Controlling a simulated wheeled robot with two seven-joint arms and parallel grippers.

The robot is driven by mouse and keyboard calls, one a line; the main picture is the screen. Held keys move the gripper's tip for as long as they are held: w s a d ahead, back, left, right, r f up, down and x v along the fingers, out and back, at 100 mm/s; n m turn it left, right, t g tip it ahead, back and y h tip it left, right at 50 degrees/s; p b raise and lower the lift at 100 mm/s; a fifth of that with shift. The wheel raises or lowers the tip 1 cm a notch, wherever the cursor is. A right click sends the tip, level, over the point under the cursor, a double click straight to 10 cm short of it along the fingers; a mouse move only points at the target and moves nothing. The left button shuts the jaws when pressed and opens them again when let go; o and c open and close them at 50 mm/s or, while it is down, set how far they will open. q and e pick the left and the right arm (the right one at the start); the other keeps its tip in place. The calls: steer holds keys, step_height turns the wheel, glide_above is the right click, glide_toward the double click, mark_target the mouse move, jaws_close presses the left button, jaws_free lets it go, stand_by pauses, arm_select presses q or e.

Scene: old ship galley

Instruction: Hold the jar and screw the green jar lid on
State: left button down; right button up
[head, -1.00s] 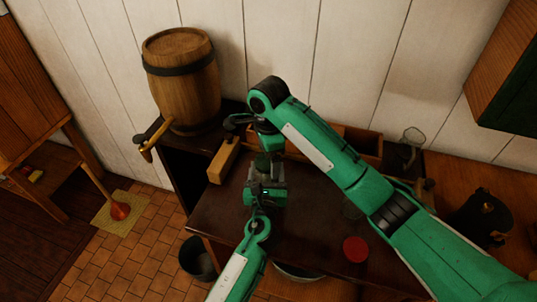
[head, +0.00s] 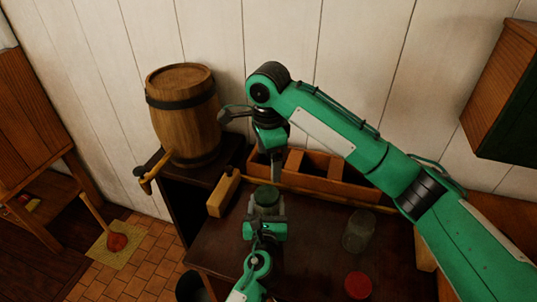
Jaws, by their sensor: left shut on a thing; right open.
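In the head view, a glass jar (head: 266,209) stands on the dark table with the green lid (head: 266,193) at its top. I cannot tell how tightly the lid sits. My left gripper (head: 265,218) is shut on the jar from the near side and hides its lower part. My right gripper (head: 275,174) is open, pointing down just above and behind the lid, and seems apart from it. Its fingers are seen nearly edge-on.
An empty glass jar (head: 358,231) and a red lid (head: 358,285) are on the right of the table (head: 310,245). A wooden divided box (head: 345,188) stands behind. A wooden block (head: 223,193) lies left of the held jar. A barrel (head: 184,115) stands at the back left.

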steer(key=shift+r, duration=0.4)
arm_select(q)
steer(key=shift+c, duration=1.3)
jaws_free()
steer(key=s, duration=0.4)
steer(key=s+b, duration=0.1)
steer(key=s, duration=0.3)
steer(key=s+b, duration=0.1)
steer(key=s, duration=0.3)
steer(key=shift+s+a+f, duration=0.1)
steer(key=shift+a+f, duration=0.05)
steer(key=shift+a, duration=0.2)
steer(key=shift+s, duration=0.8)
arm_select(e)
steer(key=shift+f, duration=1.25)
steer(key=shift+f, duration=0.1)
